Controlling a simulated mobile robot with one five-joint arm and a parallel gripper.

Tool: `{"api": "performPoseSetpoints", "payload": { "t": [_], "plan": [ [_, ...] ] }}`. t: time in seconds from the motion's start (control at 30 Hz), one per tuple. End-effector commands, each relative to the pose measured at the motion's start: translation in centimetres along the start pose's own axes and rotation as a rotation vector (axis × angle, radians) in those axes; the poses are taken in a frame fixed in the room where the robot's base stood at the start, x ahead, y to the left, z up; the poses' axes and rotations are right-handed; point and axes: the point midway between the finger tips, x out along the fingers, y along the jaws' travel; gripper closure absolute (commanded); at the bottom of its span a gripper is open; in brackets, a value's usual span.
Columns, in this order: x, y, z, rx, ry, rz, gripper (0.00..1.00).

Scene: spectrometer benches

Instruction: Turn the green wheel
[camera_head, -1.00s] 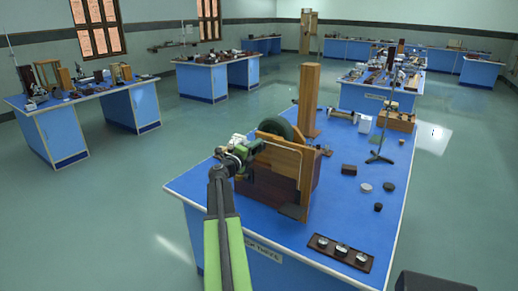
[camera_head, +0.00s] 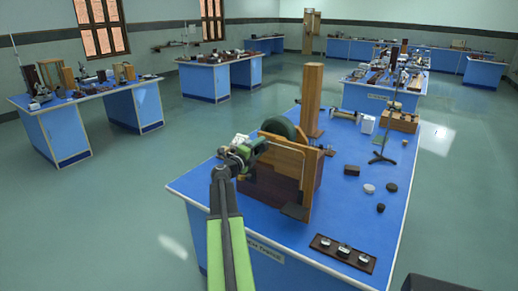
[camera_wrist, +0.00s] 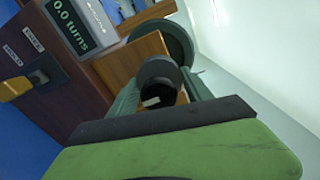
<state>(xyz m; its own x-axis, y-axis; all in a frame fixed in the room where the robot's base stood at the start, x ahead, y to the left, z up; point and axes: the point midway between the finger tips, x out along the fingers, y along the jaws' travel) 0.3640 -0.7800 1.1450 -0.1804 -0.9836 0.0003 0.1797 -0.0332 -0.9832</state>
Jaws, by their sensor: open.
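The green wheel (camera_head: 279,127) is a dark green disc standing upright at the back of the wooden apparatus (camera_head: 283,191) on the near blue bench. In the wrist view the wheel (camera_wrist: 175,38) shows behind a wooden panel. My gripper (camera_head: 262,145) is at the apparatus's upper left, in front of the wheel. In the wrist view my gripper (camera_wrist: 160,88) is open, with a dark round knob (camera_wrist: 158,73) showing between its dark green fingers. I cannot tell whether the fingers touch the knob. A display box (camera_wrist: 77,20) reads "0.0 turns".
A wooden post (camera_head: 312,100) stands behind the apparatus. A dark tray (camera_head: 343,253) with small round items lies at the bench's front right. Several small dark pieces and a thin stand (camera_head: 383,145) are on the right. The floor left of the bench is clear.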

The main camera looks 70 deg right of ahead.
Motion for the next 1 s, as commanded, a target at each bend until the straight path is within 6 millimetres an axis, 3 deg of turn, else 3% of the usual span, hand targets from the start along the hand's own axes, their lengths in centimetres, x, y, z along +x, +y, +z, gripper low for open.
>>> {"api": "performPoseSetpoints", "payload": {
  "t": [0.17,0.4,0.6,0.8,1.0],
  "plan": [
    [-3.3,0.0,-0.2,0.0,-0.003,0.001,0.42],
    [-10.2,0.0,-0.2,0.0,-0.004,0.001,0.42],
    [-14.9,0.0,-0.2,0.0,-0.003,0.0,0.42],
    [-17.1,0.0,0.0,-0.001,-0.002,0.0,0.42],
    [-17.3,0.0,0.0,-0.001,-0.001,0.0,0.42]
  ]
}}
